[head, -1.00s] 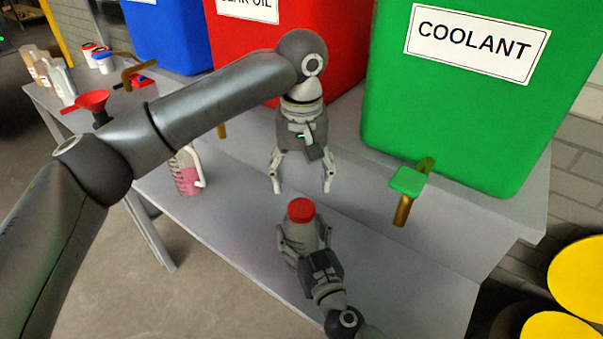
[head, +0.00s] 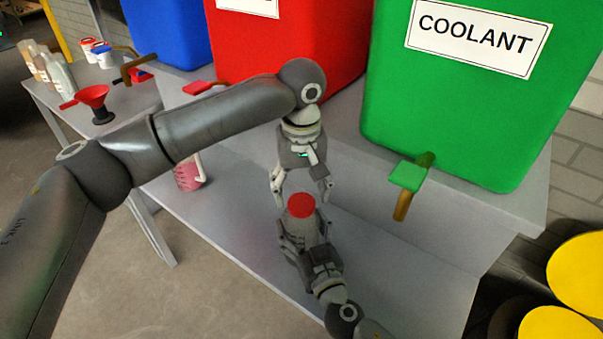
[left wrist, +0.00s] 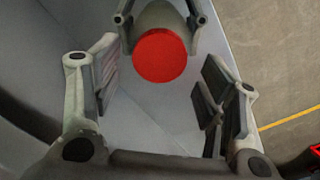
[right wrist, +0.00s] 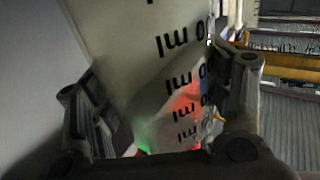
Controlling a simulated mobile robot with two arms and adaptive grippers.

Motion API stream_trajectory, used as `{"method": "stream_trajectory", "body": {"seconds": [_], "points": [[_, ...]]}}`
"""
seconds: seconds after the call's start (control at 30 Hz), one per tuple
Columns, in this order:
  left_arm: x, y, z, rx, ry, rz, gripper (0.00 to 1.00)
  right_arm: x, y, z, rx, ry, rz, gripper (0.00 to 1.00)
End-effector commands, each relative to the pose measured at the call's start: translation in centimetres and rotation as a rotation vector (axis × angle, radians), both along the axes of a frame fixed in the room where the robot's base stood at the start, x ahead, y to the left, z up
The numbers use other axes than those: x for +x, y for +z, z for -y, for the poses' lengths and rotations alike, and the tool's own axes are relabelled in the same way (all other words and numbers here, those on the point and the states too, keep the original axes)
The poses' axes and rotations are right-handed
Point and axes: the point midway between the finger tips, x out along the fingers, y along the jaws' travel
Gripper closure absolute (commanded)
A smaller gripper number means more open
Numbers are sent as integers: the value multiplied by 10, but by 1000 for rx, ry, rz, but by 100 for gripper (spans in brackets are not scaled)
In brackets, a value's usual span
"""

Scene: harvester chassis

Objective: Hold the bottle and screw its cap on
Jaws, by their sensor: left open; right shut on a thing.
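The bottle (head: 303,231) is grey-white and stands upright, low in the head view; its printed volume marks (right wrist: 182,80) fill the right wrist view. The red cap (head: 301,205) sits on the bottle's top; whether it is threaded on cannot be told. My right gripper (head: 305,245) is shut around the bottle's body from the near side. My left gripper (head: 299,198) is open and points down just above and behind the cap, fingers apart and touching nothing. In the left wrist view the cap (left wrist: 161,55) lies beyond the open fingers, toward the top of the picture.
The grey bench (head: 235,225) lies below, with free surface left of the bottle. A jug with pink liquid (head: 187,176) stands behind my left arm. The green coolant tank (head: 460,100) with its tap (head: 408,176) stands to the right; the red tank (head: 290,50) is behind.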

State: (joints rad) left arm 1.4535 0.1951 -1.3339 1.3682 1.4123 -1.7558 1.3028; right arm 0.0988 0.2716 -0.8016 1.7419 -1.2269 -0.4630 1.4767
Motion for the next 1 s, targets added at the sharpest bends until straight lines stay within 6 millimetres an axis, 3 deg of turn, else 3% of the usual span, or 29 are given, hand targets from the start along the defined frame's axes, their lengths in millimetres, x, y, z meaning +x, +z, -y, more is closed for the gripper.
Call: {"method": "stream_trajectory", "body": {"seconds": [0.2, 0.57, 0.93, 1.0], "points": [[0, -24, 0, 0, -1, -1, 33, 0, 0, 0, 0, 0, 0, 95], [0, -29, 0, -1, -1, 0, 33, 0, 0, 0, 0, 0, 0, 95], [0, -29, 0, -1, -1, 0, 78, 0, 0, 0, 0, 0, -1, 95], [0, -29, 0, -1, -2, 0, 82, 0, 0, 0, 0, 0, -1, 95]]}}
